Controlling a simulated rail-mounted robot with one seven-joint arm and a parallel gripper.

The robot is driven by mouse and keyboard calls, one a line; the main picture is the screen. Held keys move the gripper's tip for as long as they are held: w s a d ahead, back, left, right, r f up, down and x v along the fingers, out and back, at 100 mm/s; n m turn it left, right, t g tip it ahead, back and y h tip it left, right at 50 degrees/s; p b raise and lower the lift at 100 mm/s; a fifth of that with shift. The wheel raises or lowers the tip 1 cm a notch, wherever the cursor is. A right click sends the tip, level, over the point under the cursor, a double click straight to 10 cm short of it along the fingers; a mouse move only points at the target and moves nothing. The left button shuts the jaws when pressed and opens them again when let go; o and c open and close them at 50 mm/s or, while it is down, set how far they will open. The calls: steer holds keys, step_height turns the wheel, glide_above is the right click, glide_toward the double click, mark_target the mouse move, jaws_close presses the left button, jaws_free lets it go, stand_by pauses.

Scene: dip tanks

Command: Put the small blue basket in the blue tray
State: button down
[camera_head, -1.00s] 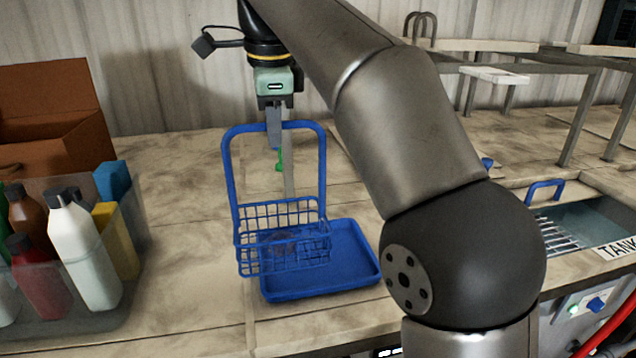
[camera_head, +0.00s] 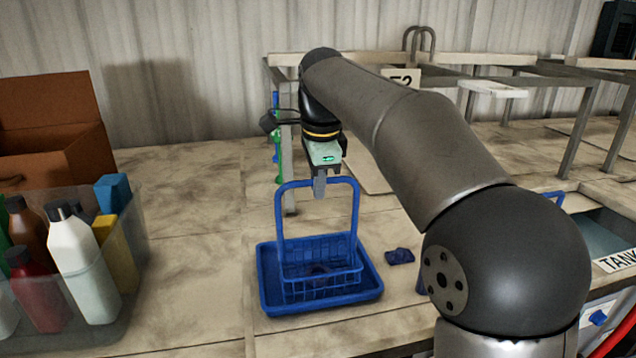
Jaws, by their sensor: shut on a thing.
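The small blue basket (camera_head: 322,272) is a wire-mesh basket with a tall hoop handle and a dark item inside. It is upright and within the outline of the blue tray (camera_head: 268,287), a shallow tray on the worktop. I cannot tell whether its bottom touches the tray floor. My gripper (camera_head: 320,191) is shut on the top bar of the basket's handle, pointing down. The near rim of the tray shows in front of the basket.
A clear bin (camera_head: 125,285) with several bottles stands at the left, before an open cardboard box (camera_head: 50,130). A small dark blue item (camera_head: 399,257) lies right of the tray. A tank (camera_head: 600,235) is at the right. Worktop left of the tray is clear.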

steer(key=shift+f, duration=0.2)
steer(key=shift+f, duration=0.15)
steer(key=c, duration=1.5)
jaws_free()
steer(key=shift+o, duration=0.2)
step_height(320, 180, up, 12)
steer(key=s+p, duration=0.1)
steer(key=s, duration=0.1)
steer(key=shift+d, duration=0.3)
steer(key=shift+s, duration=0.1)
